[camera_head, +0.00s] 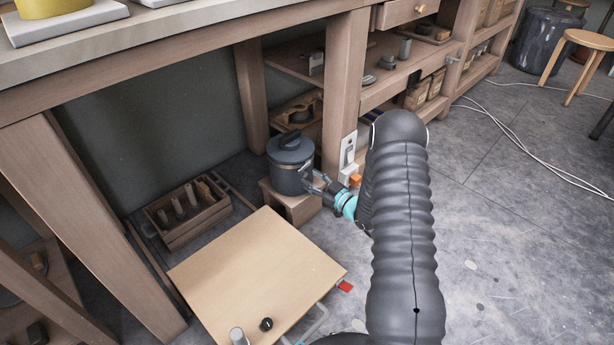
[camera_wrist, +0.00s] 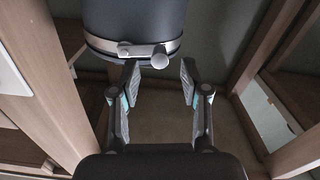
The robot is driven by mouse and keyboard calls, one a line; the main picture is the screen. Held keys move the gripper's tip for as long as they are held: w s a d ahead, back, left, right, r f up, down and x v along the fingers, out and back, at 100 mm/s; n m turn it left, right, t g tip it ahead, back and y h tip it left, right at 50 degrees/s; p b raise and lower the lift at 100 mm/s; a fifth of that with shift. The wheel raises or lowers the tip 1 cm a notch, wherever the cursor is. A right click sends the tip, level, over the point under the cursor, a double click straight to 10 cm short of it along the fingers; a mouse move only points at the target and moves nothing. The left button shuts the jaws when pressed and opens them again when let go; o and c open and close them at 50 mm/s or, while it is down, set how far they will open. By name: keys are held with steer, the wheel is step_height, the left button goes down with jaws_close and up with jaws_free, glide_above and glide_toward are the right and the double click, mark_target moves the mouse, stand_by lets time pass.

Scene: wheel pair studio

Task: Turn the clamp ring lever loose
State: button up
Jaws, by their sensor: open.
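A dark grey lidded canister (camera_head: 290,178) stands upright on a small wooden block (camera_head: 291,207) beside the bench leg. In the wrist view the canister (camera_wrist: 135,20) fills the top, with a pale metal clamp ring (camera_wrist: 108,46) around it. The clamp ring lever (camera_wrist: 138,50) lies along the ring and ends in a round knob (camera_wrist: 160,61). My gripper (camera_wrist: 159,80) is open and empty, its two fingers apart, with the knob between and just beyond the fingertips in the picture. In the head view my gripper (camera_head: 314,184) is close to the canister's right side; contact cannot be told.
A wooden bench leg (camera_head: 345,95) rises close behind the canister. A white switch box with an orange part (camera_head: 349,165) is near my wrist. A wooden crate (camera_head: 188,212) stands to the left, and a flat wooden top (camera_head: 255,268) lies in front. Open floor is on the right.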

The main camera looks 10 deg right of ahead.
mark_target(306, 175)
steer(key=shift+x, duration=1.55)
jaws_close()
